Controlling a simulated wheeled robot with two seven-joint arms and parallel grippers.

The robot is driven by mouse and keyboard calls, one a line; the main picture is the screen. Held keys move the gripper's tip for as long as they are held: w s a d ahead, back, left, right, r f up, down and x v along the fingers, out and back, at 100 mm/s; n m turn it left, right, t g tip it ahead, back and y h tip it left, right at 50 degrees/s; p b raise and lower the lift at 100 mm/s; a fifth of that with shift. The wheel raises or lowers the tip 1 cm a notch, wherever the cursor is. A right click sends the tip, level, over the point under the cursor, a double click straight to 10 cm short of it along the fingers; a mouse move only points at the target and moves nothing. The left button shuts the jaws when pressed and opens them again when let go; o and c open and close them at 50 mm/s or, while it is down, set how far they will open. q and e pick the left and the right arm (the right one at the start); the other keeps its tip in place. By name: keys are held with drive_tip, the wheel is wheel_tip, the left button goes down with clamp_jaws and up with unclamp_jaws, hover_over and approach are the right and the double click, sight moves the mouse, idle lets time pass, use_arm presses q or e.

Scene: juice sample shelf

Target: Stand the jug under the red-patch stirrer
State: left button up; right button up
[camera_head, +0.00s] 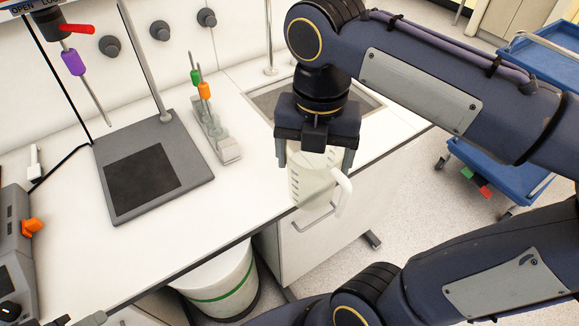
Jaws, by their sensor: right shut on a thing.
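A clear jug (312,182) with dark scale marks and a white handle hangs upright in my right gripper (314,158). The fingers are shut on its upper part, with one on each side. The jug is in front of the counter's front edge, to the right of the stirrer. The stirrer's grey base plate (192,170) with a dark square pad stands on the counter at the left. Its shaft (92,97) hangs above the plate, with a purple sleeve and a red lever above. I see no red patch on it; its top is cut off.
A rack (219,138) with green- and orange-topped items stands between the plate and a sink (262,98). A grey device (12,245) with an orange knob is at the left edge. A white bin (222,285) stands below the counter. The front counter strip is clear.

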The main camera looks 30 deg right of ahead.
drive_tip(key=w+d+f+p, duration=0.1)
drive_tip(key=w+d+f, duration=0.2)
drive_tip(key=w+f, duration=0.9)
drive_tip(key=shift+w+d+f, duration=0.15)
drive_tip(key=shift+w+f, duration=0.15)
drive_tip(key=shift+w, duration=0.1)
drive_tip(key=shift+f, duration=0.15)
drive_tip(key=o, duration=1.9)
